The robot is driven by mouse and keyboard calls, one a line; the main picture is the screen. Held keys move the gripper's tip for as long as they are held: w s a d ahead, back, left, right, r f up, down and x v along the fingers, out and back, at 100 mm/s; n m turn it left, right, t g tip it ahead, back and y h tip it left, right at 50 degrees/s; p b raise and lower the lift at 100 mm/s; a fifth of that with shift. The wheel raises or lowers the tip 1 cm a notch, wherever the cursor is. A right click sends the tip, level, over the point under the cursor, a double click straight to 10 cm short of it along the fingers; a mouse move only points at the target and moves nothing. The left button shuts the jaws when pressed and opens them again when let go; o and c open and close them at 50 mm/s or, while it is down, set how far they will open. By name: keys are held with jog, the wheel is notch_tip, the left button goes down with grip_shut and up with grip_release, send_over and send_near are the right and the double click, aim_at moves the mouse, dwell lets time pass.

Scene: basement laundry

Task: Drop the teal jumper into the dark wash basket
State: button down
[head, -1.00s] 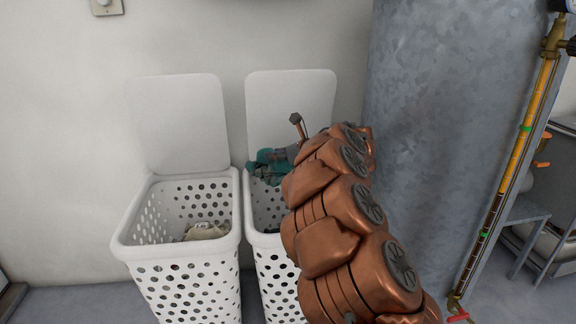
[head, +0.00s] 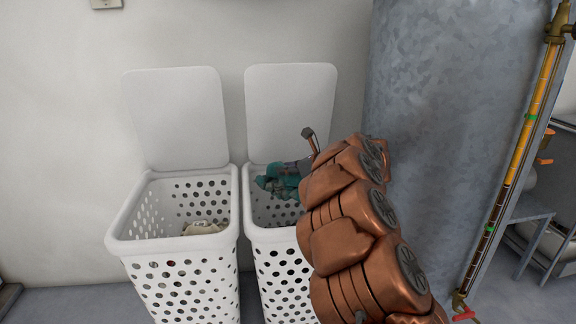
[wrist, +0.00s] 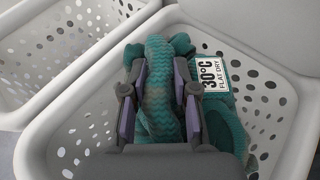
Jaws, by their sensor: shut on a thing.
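The teal jumper (head: 277,186), a ribbed knit with a white "30°C FLAT DRY" label, hangs in my gripper. In the wrist view the jumper (wrist: 235,130) bulges up between the two fingers, and my gripper (wrist: 158,88) is shut on it. The jumper is over the mouth of the right white perforated basket (head: 283,270), around rim height, inside its outline. My arm hides the basket's right side. No basket in view is dark on the outside, and the right basket's contents are hidden.
A second white perforated basket (head: 180,287) stands close on the left with a beige cloth (head: 203,228) inside. Both lids are up against the wall. A large grey metal cylinder (head: 445,130) stands right of my arm, with a yellow gauge tube (head: 532,120) beyond it.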

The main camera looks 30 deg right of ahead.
jog(key=shift+f, duration=0.35)
jog(key=c, duration=0.8)
grip_release()
jog(key=shift+s, duration=0.15)
jog(key=v, duration=1.2)
